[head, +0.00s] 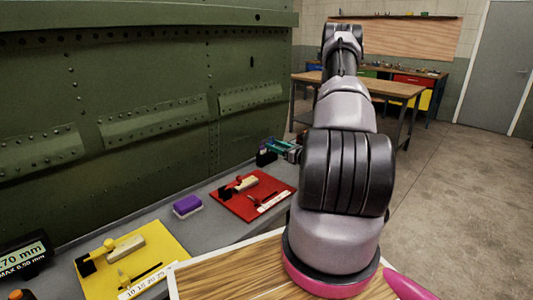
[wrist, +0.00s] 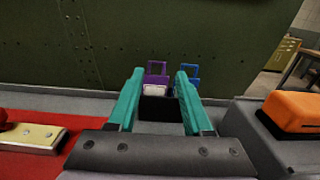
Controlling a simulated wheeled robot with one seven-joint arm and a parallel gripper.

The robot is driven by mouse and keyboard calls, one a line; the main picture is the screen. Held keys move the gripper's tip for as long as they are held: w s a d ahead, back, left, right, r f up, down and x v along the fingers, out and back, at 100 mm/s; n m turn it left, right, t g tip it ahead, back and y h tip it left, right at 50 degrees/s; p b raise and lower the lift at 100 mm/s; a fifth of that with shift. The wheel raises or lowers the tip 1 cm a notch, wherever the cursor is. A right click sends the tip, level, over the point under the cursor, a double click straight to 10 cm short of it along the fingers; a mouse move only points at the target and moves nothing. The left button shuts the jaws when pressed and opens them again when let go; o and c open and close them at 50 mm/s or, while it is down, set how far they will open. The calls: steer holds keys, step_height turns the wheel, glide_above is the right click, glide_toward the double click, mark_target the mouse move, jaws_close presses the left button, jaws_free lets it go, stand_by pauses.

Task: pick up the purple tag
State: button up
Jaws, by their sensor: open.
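The purple tag (wrist: 157,70) stands upright in the wrist view, a loop-shaped top above a pale lower part, just behind or at a black block (wrist: 157,107). My gripper (wrist: 160,76) has two teal fingers, spread apart, one to each side of the tag in the picture. I see no finger touching the tag; whether it lies between the tips in depth I cannot tell. A blue tag (wrist: 190,71) stands just right of it, partly behind the right finger. In the head view my gripper (head: 281,146) is at the bench's far end, beside the black block (head: 265,158); the purple tag is too small to make out.
An orange object (wrist: 295,111) sits close on the right in the wrist view. A red mat (head: 250,208) with small tools lies left of my gripper. A purple-and-white block (head: 187,206) and yellow mat (head: 132,245) lie nearer. A riveted green panel (head: 150,90) rises behind.

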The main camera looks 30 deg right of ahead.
mark_target(263, 152)
steer(key=x, duration=0.9)
steer(key=shift+w+a+f, duration=0.2)
steer(key=shift+a+f, duration=0.05)
jaws_close()
